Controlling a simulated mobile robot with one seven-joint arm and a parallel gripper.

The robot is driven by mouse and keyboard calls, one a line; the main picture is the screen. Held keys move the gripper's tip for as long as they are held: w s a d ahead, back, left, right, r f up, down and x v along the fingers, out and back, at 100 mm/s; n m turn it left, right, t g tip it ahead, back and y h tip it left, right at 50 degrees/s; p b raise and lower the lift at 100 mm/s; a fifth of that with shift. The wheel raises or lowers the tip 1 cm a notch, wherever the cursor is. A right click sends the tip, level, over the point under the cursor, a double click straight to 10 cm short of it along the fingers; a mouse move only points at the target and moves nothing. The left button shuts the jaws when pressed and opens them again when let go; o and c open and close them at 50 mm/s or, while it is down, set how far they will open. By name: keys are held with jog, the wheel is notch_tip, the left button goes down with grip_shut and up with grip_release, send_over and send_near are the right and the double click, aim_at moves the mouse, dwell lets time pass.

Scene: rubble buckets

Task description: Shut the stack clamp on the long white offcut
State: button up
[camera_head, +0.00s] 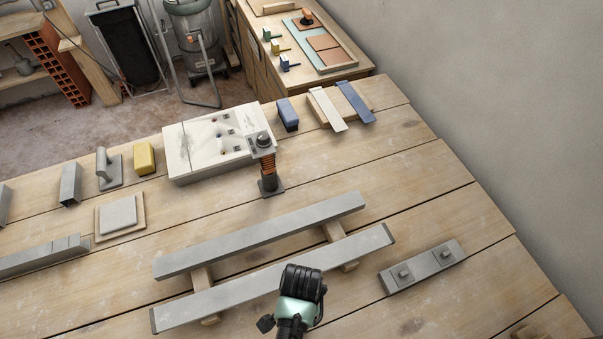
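The likely stack clamp (267,163) stands upright at the front right corner of the white slab. It has a dark base plate, an orange-brown ribbed column and a grey top plate with a dark round knob. The long white offcut (327,110) is a thin pale strip on a low wooden block at the back right, apart from the clamp. Whether the clamp's jaw is open I cannot tell. My gripper (302,283) is low in the middle, seen from above, over the front grey bar and far from both. Its fingertips are hidden.
A blue strip (355,101) lies right of the offcut, a blue block (287,114) to its left. The white slab (185,155) has small fittings on top. Two grey bars (260,233) cross the bench on wooden supports. A grey piece with two knobs (422,267) lies right.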

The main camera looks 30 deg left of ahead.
grip_shut()
dwell(0.4)
dwell(1.1)
